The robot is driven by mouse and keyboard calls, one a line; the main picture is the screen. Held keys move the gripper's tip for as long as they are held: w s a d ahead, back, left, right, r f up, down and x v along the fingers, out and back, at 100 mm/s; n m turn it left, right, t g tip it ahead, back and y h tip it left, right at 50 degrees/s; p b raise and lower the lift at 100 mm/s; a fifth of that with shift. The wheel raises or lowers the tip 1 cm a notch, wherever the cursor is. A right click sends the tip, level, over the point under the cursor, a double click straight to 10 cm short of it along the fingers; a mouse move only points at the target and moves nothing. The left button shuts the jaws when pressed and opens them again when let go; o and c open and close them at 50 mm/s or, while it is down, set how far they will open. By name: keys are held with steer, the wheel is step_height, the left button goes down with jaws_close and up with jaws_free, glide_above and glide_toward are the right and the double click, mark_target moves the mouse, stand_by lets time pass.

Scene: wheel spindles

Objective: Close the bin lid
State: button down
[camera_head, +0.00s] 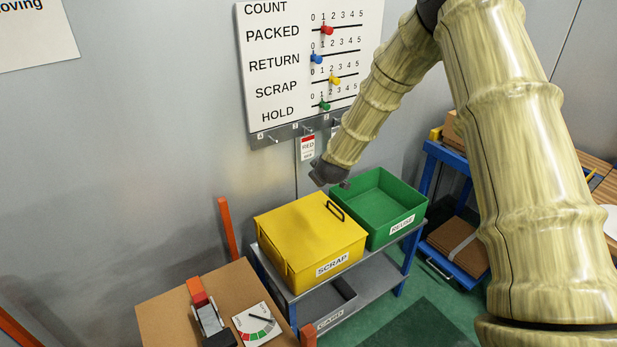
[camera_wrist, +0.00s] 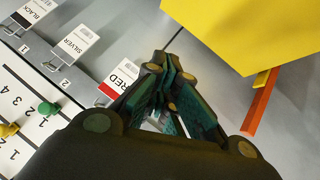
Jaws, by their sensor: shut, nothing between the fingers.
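The yellow bin labelled SCRAP (camera_head: 312,247) stands on a grey shelf unit, and its flat yellow lid (camera_head: 300,222) lies over its top. A black handle (camera_head: 335,207) stands up near the lid's right edge. In the wrist view part of the yellow bin (camera_wrist: 235,30) fills the upper right. My gripper (camera_head: 330,177) is above and behind the handle, close to the wall, and apart from the lid as far as I can see. In the wrist view my gripper (camera_wrist: 168,75) is shut, with nothing between its fingers.
An open green bin labelled REUSE (camera_head: 385,200) stands just right of the yellow bin. A count board (camera_head: 300,60) and hanging tags (camera_head: 308,147) are on the wall behind. An orange post (camera_head: 228,228) rises at the left. A brown bench (camera_head: 160,308) stands front left.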

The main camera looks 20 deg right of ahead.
steer(key=w+d+f+m+y+b, duration=0.1)
steer(key=d+f+y+b, duration=0.1)
steer(key=d+f+b, duration=0.3)
steer(key=b, duration=0.5)
glide_above(339, 214)
steer(key=shift+g, duration=0.4)
steer(key=shift+w+f, duration=0.1)
steer(key=shift+f, duration=5.3)
steer(key=s+d+r, duration=0.4)
steer(key=s+r, duration=0.2)
steer(key=r, duration=0.5)
steer(key=shift+s, duration=0.1)
